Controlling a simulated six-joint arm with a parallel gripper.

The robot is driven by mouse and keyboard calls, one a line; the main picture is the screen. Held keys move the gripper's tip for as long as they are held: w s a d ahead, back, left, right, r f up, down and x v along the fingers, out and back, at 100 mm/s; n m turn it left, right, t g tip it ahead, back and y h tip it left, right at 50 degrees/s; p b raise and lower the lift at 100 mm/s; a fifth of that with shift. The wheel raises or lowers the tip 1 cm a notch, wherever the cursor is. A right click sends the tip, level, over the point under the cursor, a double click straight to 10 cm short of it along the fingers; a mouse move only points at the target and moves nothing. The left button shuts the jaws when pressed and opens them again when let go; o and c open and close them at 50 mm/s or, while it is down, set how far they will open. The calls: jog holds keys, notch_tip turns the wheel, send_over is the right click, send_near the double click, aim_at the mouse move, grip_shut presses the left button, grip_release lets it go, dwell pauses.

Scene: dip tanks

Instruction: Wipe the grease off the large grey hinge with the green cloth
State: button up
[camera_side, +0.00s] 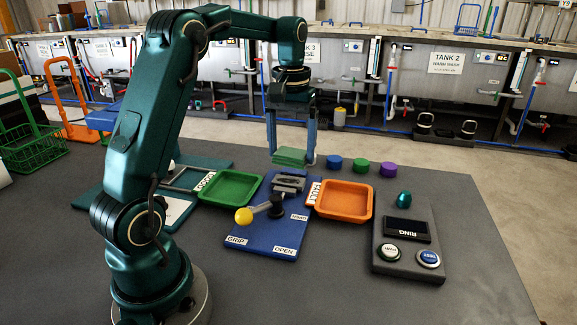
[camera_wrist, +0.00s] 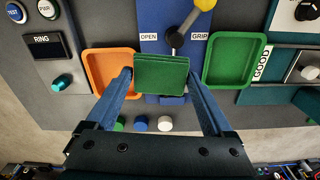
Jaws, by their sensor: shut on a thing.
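My gripper (camera_side: 291,150) is shut on the folded green cloth (camera_side: 290,157), and the cloth hangs level between the fingertips. In the wrist view, the cloth (camera_wrist: 161,74) spans the fingers of my gripper (camera_wrist: 159,78). A grey metal piece (camera_side: 289,181) sits at the far end of the blue clamp board (camera_side: 262,232); it looks like the hinge in the clamp, but I cannot tell hinge from jaws. The cloth is held above and a little beyond it, apparently apart. In the wrist view the cloth hides most of this piece. No grease can be made out.
A green tray (camera_side: 229,188) is left, an orange tray (camera_side: 343,200) right. Blue, green and purple pucks lie behind. A RING button panel (camera_side: 408,240) is at right.

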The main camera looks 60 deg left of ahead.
aim_at(304, 183)
jog(key=a+f+n, duration=0.1)
jog(key=a+f, duration=0.2)
jog(key=a, duration=0.8)
jog(key=shift+w+f, duration=0.25)
jog(key=shift+f, duration=1.65)
jog(key=shift+w+f, duration=0.2)
jog(key=shift+f, duration=1.65)
jog(key=shift+w+d, duration=0.25)
jog(key=shift+w, duration=0.05)
jog(key=shift+c, duration=0.6)
jog(key=shift+w+d+f, duration=0.15)
jog(key=shift+w+d, duration=2.4)
jog(key=shift+d, duration=0.05)
jog(key=shift+s+a, duration=2.75)
jog(key=shift+a, duration=0.05)
jog(key=shift+s+a+r, duration=0.1)
jog(key=shift+r, duration=4)
